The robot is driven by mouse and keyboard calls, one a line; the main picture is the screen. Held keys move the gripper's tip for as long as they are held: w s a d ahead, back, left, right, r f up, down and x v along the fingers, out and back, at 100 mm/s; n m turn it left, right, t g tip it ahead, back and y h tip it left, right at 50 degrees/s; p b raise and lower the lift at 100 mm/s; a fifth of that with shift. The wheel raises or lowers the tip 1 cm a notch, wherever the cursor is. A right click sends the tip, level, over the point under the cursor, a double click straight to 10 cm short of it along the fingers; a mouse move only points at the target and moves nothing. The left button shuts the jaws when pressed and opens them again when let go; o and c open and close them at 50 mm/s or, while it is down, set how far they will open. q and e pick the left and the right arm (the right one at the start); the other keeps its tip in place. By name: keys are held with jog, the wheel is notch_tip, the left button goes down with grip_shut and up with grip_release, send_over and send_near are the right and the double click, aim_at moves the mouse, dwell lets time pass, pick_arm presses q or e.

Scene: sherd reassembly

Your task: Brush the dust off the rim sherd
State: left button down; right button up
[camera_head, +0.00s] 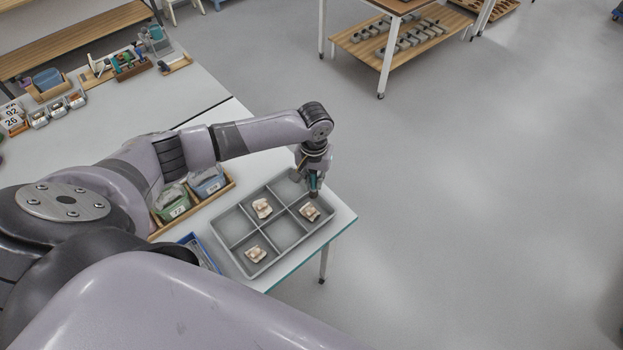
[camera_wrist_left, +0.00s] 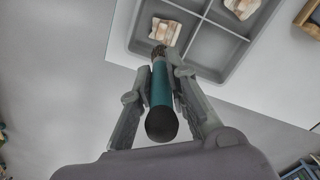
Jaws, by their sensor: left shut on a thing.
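My left gripper (camera_head: 314,176) is shut on a brush with a teal handle and a black end (camera_wrist_left: 161,100). The brush points down and its brown bristles (camera_wrist_left: 158,52) are at a pale, brown-marked sherd (camera_head: 310,212) in a compartment of the grey tray (camera_head: 240,267). This sherd also shows just beyond the bristles in the left wrist view (camera_wrist_left: 167,32). I cannot tell whether bristles and sherd touch. Which is the rim sherd is not clear. My right gripper is not in view.
A wooden holder (camera_head: 213,196) with a green bin (camera_head: 172,204) and a blue bin (camera_head: 208,184) stands left of the tray. A blue-edged tray (camera_head: 199,251) lies near it. The table edge runs close along the tray's right side, with open floor beyond.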

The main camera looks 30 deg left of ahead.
aim_at(314, 196)
pick_arm(q)
jog(key=shift+f, duration=0.55)
notch_tip(314, 196, down, 4)
jog(key=shift+r+b, duration=0.25)
jog(key=shift+b, duration=0.7)
jog(key=shift+f+b, duration=0.3)
jog(key=shift+f, duration=0.45)
jog(key=shift+f+b, duration=0.55)
jog(key=shift+f, duration=0.5)
